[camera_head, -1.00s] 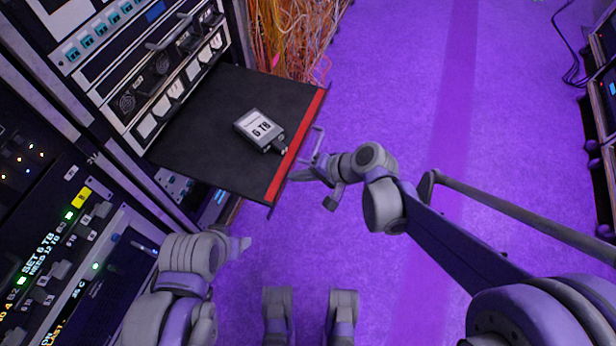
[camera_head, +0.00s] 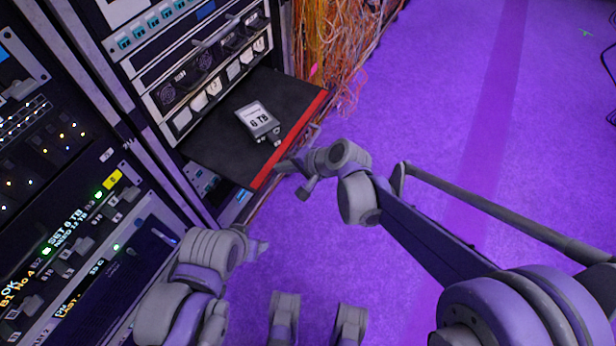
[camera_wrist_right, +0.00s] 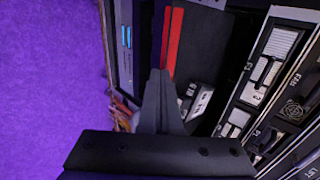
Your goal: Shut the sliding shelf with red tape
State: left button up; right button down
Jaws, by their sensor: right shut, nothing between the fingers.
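The sliding shelf (camera_head: 290,97) is a black tray standing partly out of the rack, with red tape (camera_head: 291,138) along its front edge. A grey drive labelled 6 TB (camera_head: 257,119) lies on it. My right gripper (camera_head: 284,164) is shut and empty, its tips at the taped front edge near its lower end. In the right wrist view the shut fingertips (camera_wrist_right: 160,76) meet the front edge beside the red tape (camera_wrist_right: 173,42); the drive (camera_wrist_right: 201,101) shows partly behind them. My left gripper (camera_head: 260,248) is low at the left, away from the shelf; its jaws are unclear.
Rack units with switches and vents (camera_head: 205,75) stand above the shelf. A lit panel reading SET 6 TB (camera_head: 75,235) is at the left. Orange cables (camera_head: 335,45) hang beyond the shelf. The purple floor (camera_head: 440,110) to the right is clear.

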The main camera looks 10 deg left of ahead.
aim_at(207, 135)
jog(key=w+a, duration=0.2)
jog(key=a, duration=0.5)
jog(key=w+a, duration=0.3)
jog(key=a, duration=0.5)
jog(key=w+a+p, duration=0.1)
jog(key=w+a, duration=0.1)
jog(key=a, duration=0.5)
jog(key=shift+w+a, duration=0.15)
